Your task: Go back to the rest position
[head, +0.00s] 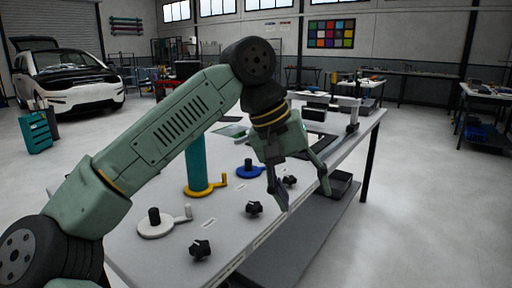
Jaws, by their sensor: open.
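My gripper (302,194) hangs from my green arm over the front edge of the workbench (185,236). Its two fingers are spread wide, with nothing between them. One finger points down near the black knobs, and the other reaches right past the bench edge. A teal roll (196,165) stands upright on a yellow holder (199,191), partly hidden behind my arm. A white holder (156,230) and a blue holder (248,170) with short black posts carry no roll.
Black knobs (254,208) line the bench front. A black box (341,183) sits below the bench at right. A dark flat panel (305,143) lies behind my gripper. The floor (420,200) to the right is clear. A white car (68,78) stands far left.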

